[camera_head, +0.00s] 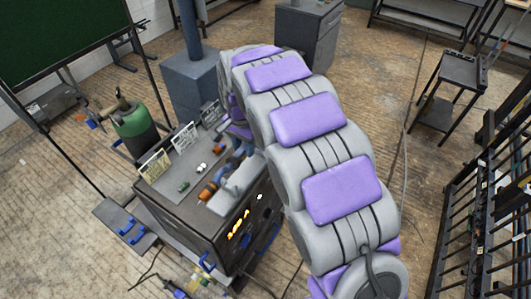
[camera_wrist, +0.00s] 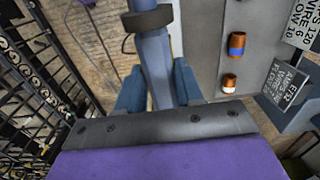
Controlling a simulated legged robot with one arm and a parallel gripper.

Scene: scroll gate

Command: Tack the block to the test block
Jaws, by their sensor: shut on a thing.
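In the wrist view, my gripper (camera_wrist: 159,88) has two blue-grey fingers closed on either side of a long blue-grey tool (camera_wrist: 153,58), which looks like a torch handle. A dark collar (camera_wrist: 148,19) wraps the tool farther along. Its tip is out of view. In the head view, my arm curves down over a dark machine cabinet (camera_head: 178,222) and hides most of my gripper. A pale grey block-like piece (camera_head: 238,187) lies on the cabinet top by the arm. I cannot tell which piece is the block or the test block.
Orange-and-blue cylinders (camera_wrist: 236,44) and white cards (camera_head: 184,138) stand on the cabinet top. A green gas bottle (camera_head: 134,130) stands behind it. A blue-grey column (camera_head: 190,85) rises beyond. Black metal racks (camera_head: 487,200) line the right side. Cables cross the floor.

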